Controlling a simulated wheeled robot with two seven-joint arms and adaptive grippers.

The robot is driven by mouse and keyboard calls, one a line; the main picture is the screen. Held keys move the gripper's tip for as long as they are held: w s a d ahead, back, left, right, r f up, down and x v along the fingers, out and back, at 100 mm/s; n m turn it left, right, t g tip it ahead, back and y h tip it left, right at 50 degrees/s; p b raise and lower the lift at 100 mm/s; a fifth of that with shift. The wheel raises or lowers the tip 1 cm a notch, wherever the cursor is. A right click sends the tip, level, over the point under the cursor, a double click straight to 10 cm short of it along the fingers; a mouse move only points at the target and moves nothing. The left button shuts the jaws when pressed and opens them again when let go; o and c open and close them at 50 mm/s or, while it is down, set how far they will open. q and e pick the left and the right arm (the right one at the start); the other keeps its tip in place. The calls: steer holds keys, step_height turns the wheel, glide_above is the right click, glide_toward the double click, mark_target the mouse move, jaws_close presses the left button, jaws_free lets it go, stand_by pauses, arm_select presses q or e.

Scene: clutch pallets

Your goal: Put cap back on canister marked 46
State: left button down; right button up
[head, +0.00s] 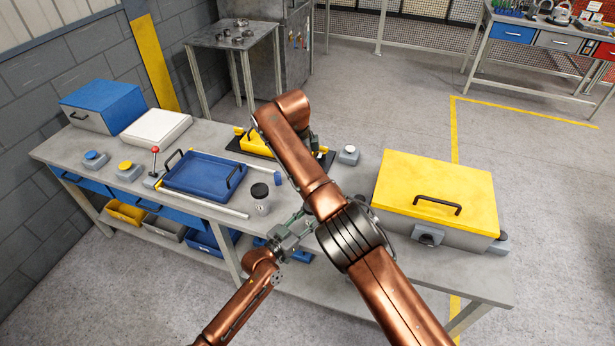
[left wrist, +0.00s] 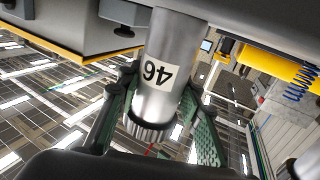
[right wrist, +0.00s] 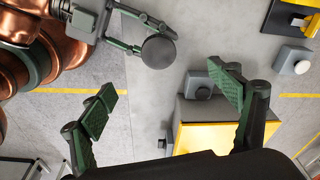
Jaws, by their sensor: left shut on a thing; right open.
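A silver canister marked 46 (left wrist: 160,75) shows in the left wrist view, its label upside down in the picture. My left gripper (left wrist: 150,118) is shut on it near its knurled end. The head view shows this gripper (head: 303,218) over the bench's front, its tips partly behind my right arm. The right wrist view shows a dark round top (right wrist: 158,52) between its fingers; I cannot tell whether that is a cap. My right gripper (right wrist: 165,108) is open and empty, pointing down at the bench. The arm mostly hides it in the head view.
Another canister with a black top (head: 261,191) stands by the blue tray (head: 205,176). A yellow-lidded box (head: 436,185) stands at the bench's right. A red-knobbed lever (head: 155,152) stands left.

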steer(key=shift+r, duration=0.75)
steer(key=shift+r, duration=0.1)
arm_select(q)
steer(key=c, duration=1.3)
jaws_free()
steer(key=shift+o, duration=0.2)
steer(key=v, duration=1.2)
